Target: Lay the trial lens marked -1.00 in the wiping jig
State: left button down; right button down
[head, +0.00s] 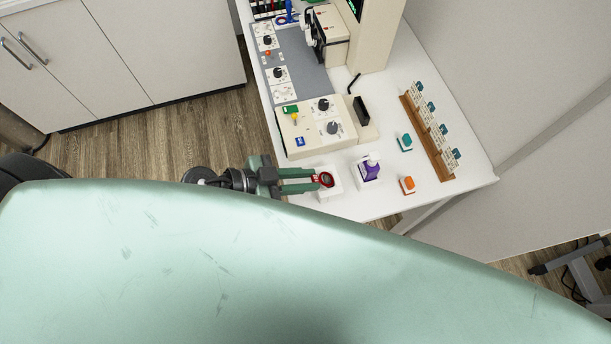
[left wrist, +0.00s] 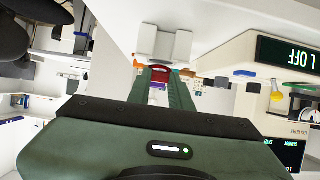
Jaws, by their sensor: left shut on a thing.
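My left gripper (head: 312,181) is shut on a red-rimmed trial lens (head: 327,180) with a small red tab. The tab's marking is too small to read. The lens is over the white wiping jig (head: 333,192) near the table's front edge. In the left wrist view the red lens (left wrist: 160,71) is between the green fingertips (left wrist: 157,76), close against the white jig (left wrist: 164,43). I cannot tell whether the lens touches the jig or is just above it. My right gripper is not in view.
Orange (head: 407,185) and teal (head: 405,142) items are further right, before a wooden rack (head: 428,137). A cream control box (head: 316,123) stands behind. A large pale green surface hides the foreground.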

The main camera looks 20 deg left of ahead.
pick_arm(q)
jog(key=shift+f+p, duration=0.1)
jog(key=shift+p, duration=0.4)
dwell(0.5)
jog(key=c, duration=1.2)
grip_release()
jog(key=b+v, duration=0.1)
jog(key=v, duration=0.6)
jog(key=shift+s+a, duration=0.2)
jog(key=shift+a, duration=0.05)
